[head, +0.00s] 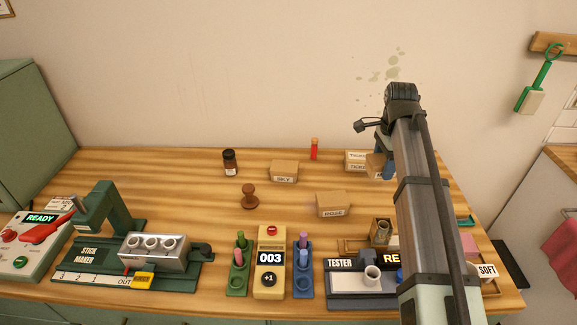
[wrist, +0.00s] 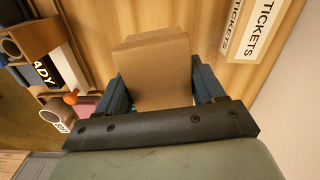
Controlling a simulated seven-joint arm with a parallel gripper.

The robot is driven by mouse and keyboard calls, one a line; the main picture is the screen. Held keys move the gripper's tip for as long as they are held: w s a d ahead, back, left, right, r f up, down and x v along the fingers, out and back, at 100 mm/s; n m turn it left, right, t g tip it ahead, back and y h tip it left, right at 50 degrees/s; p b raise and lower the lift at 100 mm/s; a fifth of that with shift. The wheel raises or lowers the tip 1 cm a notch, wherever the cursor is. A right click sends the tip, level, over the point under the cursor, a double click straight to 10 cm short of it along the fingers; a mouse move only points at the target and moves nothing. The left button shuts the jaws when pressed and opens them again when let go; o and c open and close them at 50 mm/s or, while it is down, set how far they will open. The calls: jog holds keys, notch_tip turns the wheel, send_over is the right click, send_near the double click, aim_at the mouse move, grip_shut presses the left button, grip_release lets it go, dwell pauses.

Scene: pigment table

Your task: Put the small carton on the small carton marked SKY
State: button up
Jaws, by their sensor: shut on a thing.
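My gripper (wrist: 158,86) is shut on a small brown carton (wrist: 152,62), with a blue finger on each side of it in the wrist view. In the head view the held carton (head: 374,162) shows only in part at the back right, beside the tickets box, and my arm hides the rest. I cannot tell whether it is clear of the table. The small carton marked SKY (head: 284,172) stands on the table left of my gripper, with nothing on top.
A carton marked ROSE (head: 333,206) stands nearer the front. A tickets box (head: 356,156) is close beside my gripper. A red-capped tube (head: 314,149), a dark jar (head: 230,162) and a wooden stamp (head: 249,198) stand around the SKY carton. Machines line the front.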

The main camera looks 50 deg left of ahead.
jog(key=s+a+r+n, duration=0.2)
jog(key=s+a, duration=0.5)
jog(key=a, duration=0.3)
jog(key=s+a+r+n, duration=0.1)
jog(key=s+a, duration=0.5)
jog(key=a, duration=0.4)
jog(key=r+m, duration=0.2)
jog(key=m, duration=0.2)
send_over(285, 165)
jog(key=shift+s+f, duration=0.1)
jog(key=shift+f, duration=4.95)
jog(key=shift+f, duration=0.15)
jog(key=o, duration=1.1)
notch_tip(285, 165, up, 12)
jog(key=shift+r, duration=0.15)
